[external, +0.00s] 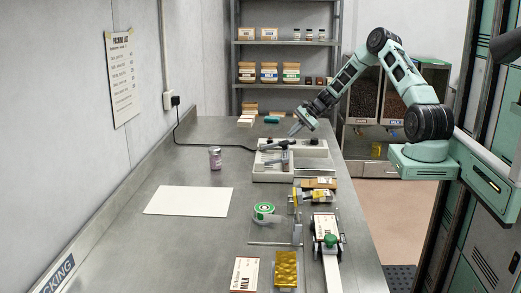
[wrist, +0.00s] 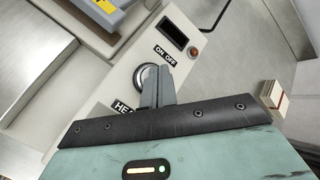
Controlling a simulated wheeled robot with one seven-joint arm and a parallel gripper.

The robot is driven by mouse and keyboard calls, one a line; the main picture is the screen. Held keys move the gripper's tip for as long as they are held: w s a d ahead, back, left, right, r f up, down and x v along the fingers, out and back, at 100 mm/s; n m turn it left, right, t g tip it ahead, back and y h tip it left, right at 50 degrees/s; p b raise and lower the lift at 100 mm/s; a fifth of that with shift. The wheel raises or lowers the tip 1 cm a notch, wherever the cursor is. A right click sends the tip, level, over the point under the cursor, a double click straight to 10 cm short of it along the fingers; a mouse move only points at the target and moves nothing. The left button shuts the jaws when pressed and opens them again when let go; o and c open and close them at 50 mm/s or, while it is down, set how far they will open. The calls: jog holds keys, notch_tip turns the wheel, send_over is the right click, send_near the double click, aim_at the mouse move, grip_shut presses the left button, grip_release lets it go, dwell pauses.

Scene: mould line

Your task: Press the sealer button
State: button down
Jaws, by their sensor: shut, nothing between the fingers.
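The sealer (external: 272,172) is a pale, low machine with a dark arm across it, on the metal bench in the external view. In the wrist view its panel (wrist: 115,88) carries a dark switch (wrist: 172,33) marked ON OFF, a small orange-red round light or button (wrist: 193,53), and a round dark knob or button with a pale rim (wrist: 140,76). A partly covered label starting "HEA" is beside the round part. My gripper (wrist: 158,72) is shut and empty, its fingertips overlapping the round part; contact cannot be told. In the external view my gripper (external: 294,131) is over the sealer's far end.
A small jar (external: 215,158) and a white sheet (external: 188,200) are left of the sealer. A green tape roll (external: 264,211), cards and small packages lie nearer. A black cable (external: 205,145) runs to the wall. Shelves (external: 287,42) stand behind.

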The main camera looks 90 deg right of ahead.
jog(key=shift+r, duration=0.15)
jog(key=shift+r+p, duration=1.9)
jog(key=shift+r, duration=1.1)
jog(key=shift+f, duration=0.1)
